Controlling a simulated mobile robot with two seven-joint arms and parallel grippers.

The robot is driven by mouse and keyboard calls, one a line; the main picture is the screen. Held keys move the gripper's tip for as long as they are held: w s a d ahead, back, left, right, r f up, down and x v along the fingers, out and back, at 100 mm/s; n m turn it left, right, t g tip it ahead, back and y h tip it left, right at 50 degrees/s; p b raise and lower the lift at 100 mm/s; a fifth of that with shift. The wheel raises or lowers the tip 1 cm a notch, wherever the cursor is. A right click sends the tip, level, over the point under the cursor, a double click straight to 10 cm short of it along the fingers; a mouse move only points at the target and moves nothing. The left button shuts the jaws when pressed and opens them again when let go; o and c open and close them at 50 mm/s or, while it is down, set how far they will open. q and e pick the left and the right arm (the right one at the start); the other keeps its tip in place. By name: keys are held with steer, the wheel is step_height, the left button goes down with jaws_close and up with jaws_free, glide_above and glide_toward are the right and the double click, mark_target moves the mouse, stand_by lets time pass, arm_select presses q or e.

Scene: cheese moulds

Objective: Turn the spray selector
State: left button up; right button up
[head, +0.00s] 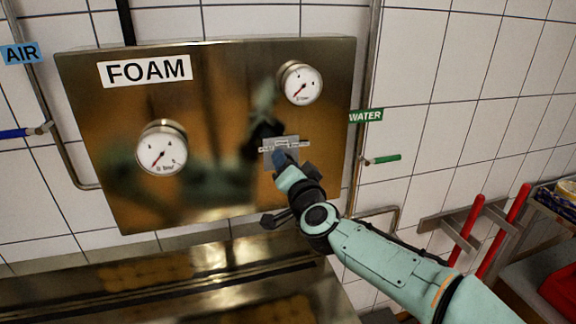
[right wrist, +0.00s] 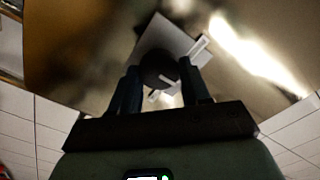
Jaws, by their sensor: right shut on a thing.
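The spray selector is a dark round knob (right wrist: 160,70) on a small light plate (head: 282,144) on the front of the brassy metal panel box (head: 225,80). The plate also shows behind the knob in the right wrist view (right wrist: 165,35). My right gripper (head: 282,160) is at the panel, shut on the knob, with one finger on each side of it in the right wrist view (right wrist: 160,85). In the head view, the gripper hides the knob and the lower part of the plate. My left gripper is not in view.
Two round gauges, one at upper right (head: 301,83) and one at lower left (head: 161,148), stick out from the panel. A green-handled water valve (head: 385,159) is right of the box, and a blue-handled air valve (head: 22,132) is left. Red-handled tools (head: 467,229) hang at right.

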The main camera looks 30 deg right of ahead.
steer(key=o, duration=1)
steer(key=v, duration=1.3)
steer(key=shift+s+b, duration=0.2)
steer(key=shift+b, duration=0.15)
steer(key=shift+f, duration=0.1)
